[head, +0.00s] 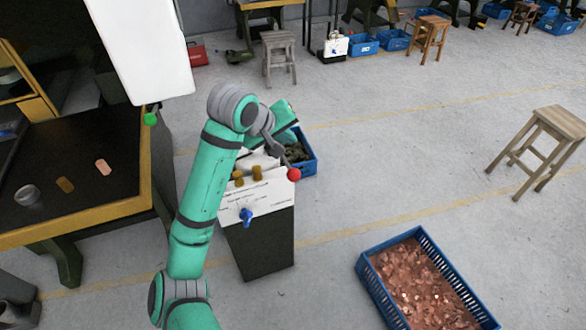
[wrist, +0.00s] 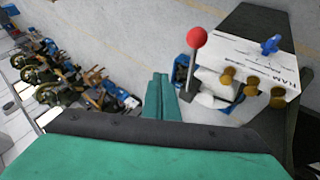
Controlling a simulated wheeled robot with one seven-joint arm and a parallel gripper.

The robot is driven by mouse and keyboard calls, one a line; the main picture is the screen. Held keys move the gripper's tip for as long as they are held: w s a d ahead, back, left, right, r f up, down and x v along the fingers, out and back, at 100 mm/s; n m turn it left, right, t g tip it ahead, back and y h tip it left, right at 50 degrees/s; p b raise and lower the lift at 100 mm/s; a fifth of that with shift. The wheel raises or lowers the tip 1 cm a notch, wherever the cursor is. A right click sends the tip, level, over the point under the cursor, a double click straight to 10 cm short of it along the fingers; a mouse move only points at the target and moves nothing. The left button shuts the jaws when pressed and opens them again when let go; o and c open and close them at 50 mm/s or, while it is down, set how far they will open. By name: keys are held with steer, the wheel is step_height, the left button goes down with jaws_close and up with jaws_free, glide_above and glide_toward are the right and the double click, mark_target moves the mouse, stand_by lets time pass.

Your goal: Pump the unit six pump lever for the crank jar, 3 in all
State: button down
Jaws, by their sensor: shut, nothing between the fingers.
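The pump lever is a grey rod with a red ball knob (head: 294,174) at the right side of a small unit (head: 262,193) with a white panel. In the wrist view the red knob (wrist: 196,38) stands on its upright rod, just right of my gripper (wrist: 159,82). My gripper's green fingers are shut and empty, with a visible gap to the lever in that picture. In the head view my arm crosses in front of part of the unit. The panel carries a blue valve (wrist: 271,45) and brass knobs (wrist: 250,88). I cannot make out which vessel is the crank jar.
A blue crate (head: 307,165) stands behind the unit. A blue crate of copper pieces (head: 422,287) lies at the lower right. A dark table (head: 110,205) is at the left, a wooden stool (head: 545,140) at the right. The floor between is clear.

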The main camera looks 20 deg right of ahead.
glide_above(290, 171)
step_height(290, 171, down, 6)
steer(key=shift+w+f, duration=0.1)
steer(key=shift+w, duration=0.05)
steer(key=shift+f, duration=0.55)
steer(key=shift+s+d, duration=0.1)
steer(key=shift+s, duration=0.1)
steer(key=shift+f, duration=0.1)
stand_by(1.4)
steer(key=shift+f, duration=0.3)
